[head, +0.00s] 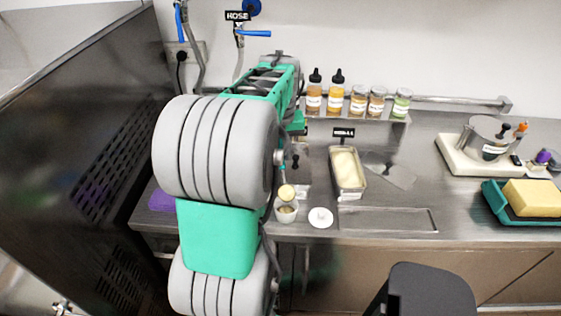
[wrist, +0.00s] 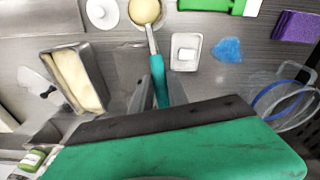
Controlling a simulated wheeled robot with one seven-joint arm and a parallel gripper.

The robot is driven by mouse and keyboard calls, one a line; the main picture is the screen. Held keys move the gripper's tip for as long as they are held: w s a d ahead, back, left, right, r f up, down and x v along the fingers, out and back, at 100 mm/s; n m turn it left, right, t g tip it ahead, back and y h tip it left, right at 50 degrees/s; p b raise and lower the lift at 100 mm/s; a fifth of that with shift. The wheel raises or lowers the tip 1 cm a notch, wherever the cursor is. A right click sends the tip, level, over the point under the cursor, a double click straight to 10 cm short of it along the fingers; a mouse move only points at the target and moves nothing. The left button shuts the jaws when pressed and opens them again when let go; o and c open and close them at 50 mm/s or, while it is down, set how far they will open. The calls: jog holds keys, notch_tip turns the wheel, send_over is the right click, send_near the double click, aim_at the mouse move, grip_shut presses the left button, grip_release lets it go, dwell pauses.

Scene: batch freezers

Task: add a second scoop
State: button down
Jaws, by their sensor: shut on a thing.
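My gripper (wrist: 160,97) is shut on the teal handle of a metal scoop (wrist: 157,72). A pale yellow ball (wrist: 144,10) sits at the scoop's far end, near the top edge of the wrist view. In the head view the ball (head: 286,191) shows just above a small cup (head: 288,217), which has something yellowish inside. I cannot tell whether the ball touches the cup. The metal tub of pale ice cream (head: 362,187) stands to the right of the cup; it also shows in the wrist view (wrist: 97,62). My arm hides the gripper in the head view.
A white round lid (head: 320,218) lies right of the cup. Several sauce bottles and jars (head: 336,97) stand on a shelf behind. A pot (head: 487,135) and a teal tray (head: 497,205) with a yellow block are far right. A small tray (wrist: 186,65) and blue cloth (wrist: 227,50) lie nearby.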

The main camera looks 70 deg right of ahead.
jog(key=shift+s+a+r+t+h+b, duration=0.35)
jog(key=shift+a+h+b, duration=0.2)
jog(key=shift+b, duration=0.75)
jog(key=shift+s+a+r+t+h+b, duration=0.35)
jog(key=shift+h+b, duration=0.3)
jog(key=shift+b, duration=0.6)
jog(key=shift+s+a+r+t+h+b, duration=0.2)
jog(key=shift+a+r+h+b, duration=0.3)
jog(key=shift+b, duration=0.8)
jog(key=a+h+b, duration=0.1)
jog(key=s+a+t+h+b, duration=0.1)
jog(key=b, duration=0.1)
jog(key=a+h+b, duration=0.1)
jog(key=shift+s+a+r+t+b, duration=0.1)
jog(key=shift+s+r+t+b, duration=0.1)
jog(key=shift+r+t+b, duration=0.15)
jog(key=shift+s+a+r+h+b, duration=0.15)
jog(key=shift+a+r+h+b, duration=0.15)
jog(key=shift+a+h+b, duration=0.25)
jog(key=shift+r+t+h, duration=0.2)
jog(key=shift+t+h, duration=0.05)
